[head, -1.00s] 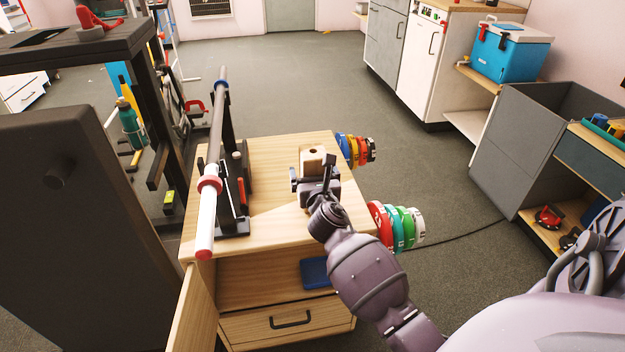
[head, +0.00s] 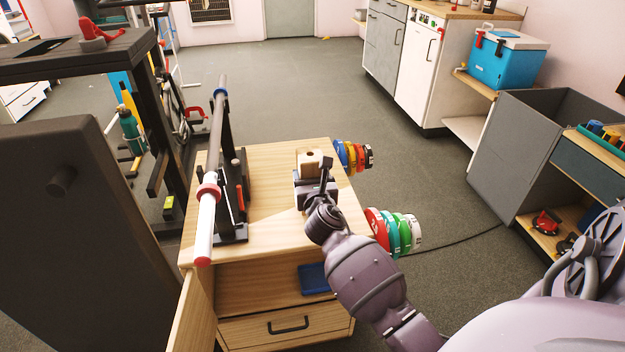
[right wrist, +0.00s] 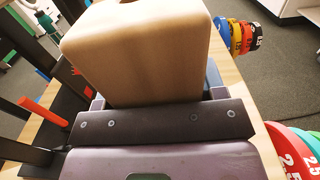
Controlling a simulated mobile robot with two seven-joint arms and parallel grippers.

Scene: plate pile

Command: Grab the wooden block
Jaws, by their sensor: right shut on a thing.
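The wooden block (head: 309,160) is a light tan cube with a round hole in its top. It shows just beyond my right gripper (head: 313,175), over the wooden cabinet top (head: 275,155). In the right wrist view the block (right wrist: 140,50) fills the upper middle, close against the dark gripper bar. My right gripper is shut on the block. Whether the block touches the cabinet top is hidden by the gripper. My left gripper is not in view.
A barbell (head: 214,160) rests on a black stand at the cabinet's left. Coloured weight plates (head: 352,155) hang at the right side, with more plates (head: 393,230) nearer. An open door (head: 192,315) stands at the front left. A blue item (head: 313,278) lies on the shelf below.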

